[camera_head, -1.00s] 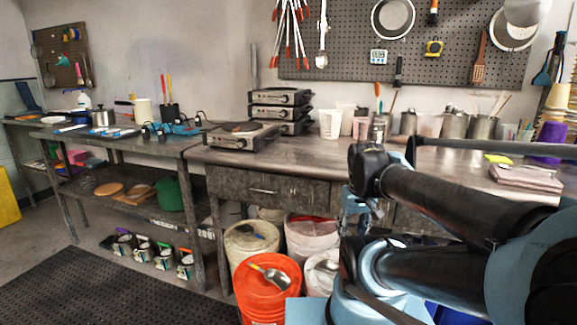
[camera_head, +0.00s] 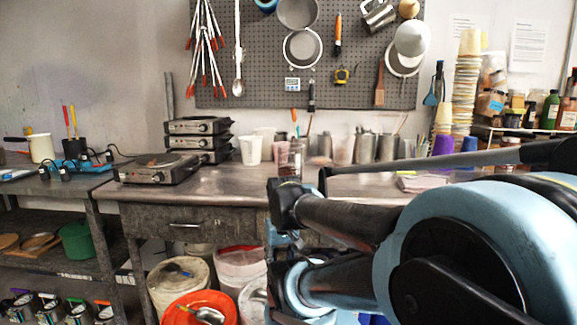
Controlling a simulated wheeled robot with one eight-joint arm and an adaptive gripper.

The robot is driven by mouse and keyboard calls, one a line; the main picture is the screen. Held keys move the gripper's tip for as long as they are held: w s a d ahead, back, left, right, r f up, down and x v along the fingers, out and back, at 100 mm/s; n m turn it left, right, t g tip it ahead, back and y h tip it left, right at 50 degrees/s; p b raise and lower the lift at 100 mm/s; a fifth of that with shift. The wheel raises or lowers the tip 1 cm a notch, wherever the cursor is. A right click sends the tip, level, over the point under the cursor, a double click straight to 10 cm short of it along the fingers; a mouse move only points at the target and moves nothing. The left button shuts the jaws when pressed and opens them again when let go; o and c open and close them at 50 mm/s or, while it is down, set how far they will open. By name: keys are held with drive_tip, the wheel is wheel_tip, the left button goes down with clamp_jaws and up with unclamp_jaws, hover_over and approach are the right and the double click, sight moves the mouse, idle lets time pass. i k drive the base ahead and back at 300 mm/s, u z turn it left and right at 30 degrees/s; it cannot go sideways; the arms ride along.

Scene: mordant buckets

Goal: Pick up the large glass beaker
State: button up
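I cannot clearly make out a large glass beaker. Several cups and containers stand along the back of the workbench (camera_head: 225,188) below the pegboard. Among them is a clear, pinkish see-through container (camera_head: 288,159), and another see-through one (camera_head: 343,151) stands further right; I cannot tell whether either is glass. My folded arm fills the lower right of the view and covers part of the bench. I cannot make out my gripper's fingers.
A hot plate (camera_head: 158,170) sits on the bench's left, with stacked units (camera_head: 198,141) behind it. White cups (camera_head: 250,150) stand beside them. Buckets, including a white one (camera_head: 180,287) and an orange one (camera_head: 187,309), stand below. Stacked cups (camera_head: 466,85) rise at the right.

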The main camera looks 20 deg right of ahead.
sight(290, 155)
drive_tip(key=z, duration=1.3)
drive_tip(key=k, duration=1.3)
drive_tip(key=u, duration=0.7)
drive_tip(key=i, duration=1)
drive_tip(key=z, duration=0.05)
